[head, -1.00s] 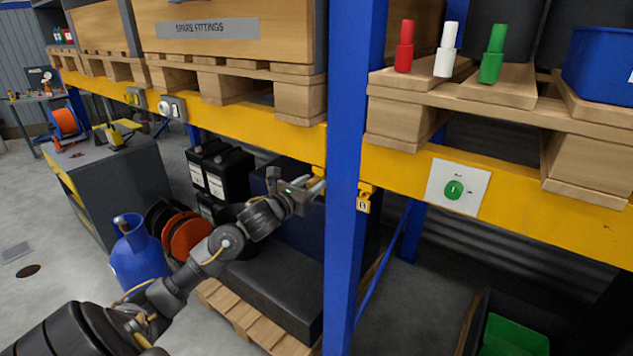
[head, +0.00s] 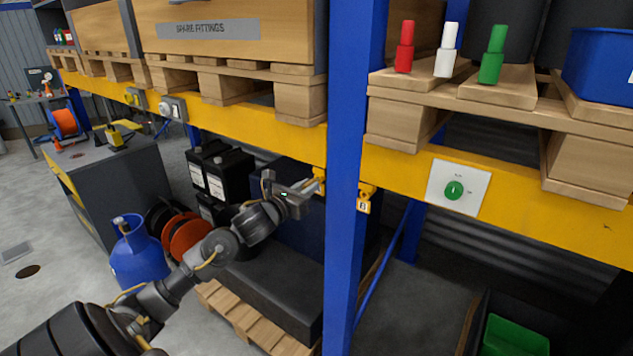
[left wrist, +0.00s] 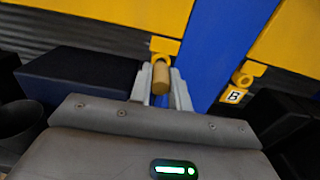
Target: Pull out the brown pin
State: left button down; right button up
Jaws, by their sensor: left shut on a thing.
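The brown pin (left wrist: 161,77) shows in the left wrist view as a short tan cylinder between my left gripper's two pale fingers. Its far end meets or overlaps a yellow bracket (left wrist: 163,46) on the beam beside the blue post; I cannot tell how deep it sits there. My left gripper (left wrist: 162,92) is shut on the pin. In the head view my left gripper (head: 315,187) reaches to the left side of the blue post, just below the yellow bracket (head: 319,174). The pin is too small to make out there. My right gripper is not in view.
The blue post (head: 350,180) stands close to the right of my left gripper. A second yellow bracket with a "B" tag (head: 363,206) hangs on its far side. A yellow beam (head: 240,125) runs above. Black containers (head: 222,172) and a blue gas bottle (head: 137,255) stand below left.

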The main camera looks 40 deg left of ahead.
pick_arm(q)
jog(key=shift+s+d, duration=0.1)
jog(key=shift+s, duration=2.1)
